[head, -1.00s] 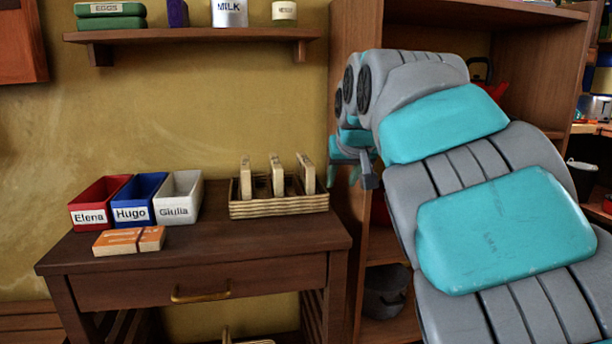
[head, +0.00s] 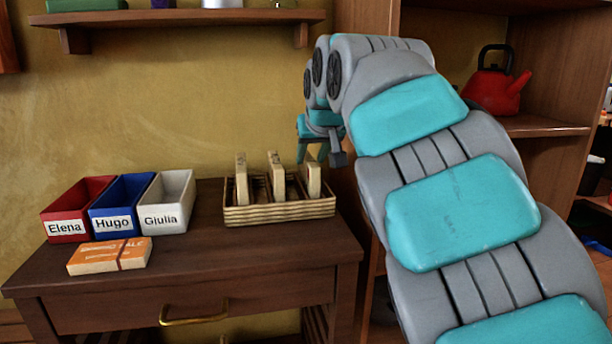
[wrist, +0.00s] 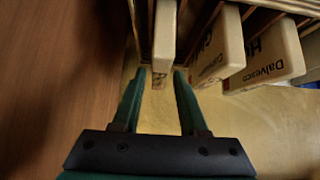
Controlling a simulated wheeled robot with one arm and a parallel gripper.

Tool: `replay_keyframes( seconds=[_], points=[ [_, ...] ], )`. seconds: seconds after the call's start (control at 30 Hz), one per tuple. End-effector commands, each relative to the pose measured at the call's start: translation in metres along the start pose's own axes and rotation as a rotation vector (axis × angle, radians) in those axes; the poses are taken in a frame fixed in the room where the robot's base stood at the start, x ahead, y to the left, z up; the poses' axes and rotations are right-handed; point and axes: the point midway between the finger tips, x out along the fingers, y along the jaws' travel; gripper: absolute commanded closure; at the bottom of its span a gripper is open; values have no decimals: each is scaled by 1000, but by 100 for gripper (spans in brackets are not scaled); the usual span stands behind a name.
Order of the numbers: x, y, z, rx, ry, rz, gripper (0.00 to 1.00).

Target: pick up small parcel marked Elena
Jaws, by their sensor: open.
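Three small cream parcels stand on edge in a wicker basket (head: 280,213) on the dark table. In the head view they are the left parcel (head: 241,181), the middle parcel (head: 276,178) and the right parcel (head: 314,180); no name is readable there. My gripper (head: 312,158) is open just above the right parcel. In the wrist view its fingertips (wrist: 160,72) line up either side of one parcel end (wrist: 164,38), whose label is barely visible. Beside it are a parcel with a G-like letter (wrist: 216,52) and one marked "Ho" and "Dalvesco" (wrist: 268,55).
Left of the basket stand a red bin marked Elena (head: 66,227), a blue bin marked Hugo (head: 113,223) and a white bin marked Giulia (head: 164,218). An orange-and-cream box (head: 108,256) lies in front. A wooden shelf unit (head: 372,20) rises close at the right.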

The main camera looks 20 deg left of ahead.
Motion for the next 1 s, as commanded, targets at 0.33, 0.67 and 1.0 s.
replay_keyframes(
  seconds=[0.33,0.67,1.0],
  points=[
    [30,1,-1,2,-4,0,57],
    [71,1,-5,1,-3,1,57],
    [76,0,-5,1,-1,1,65]
  ],
)
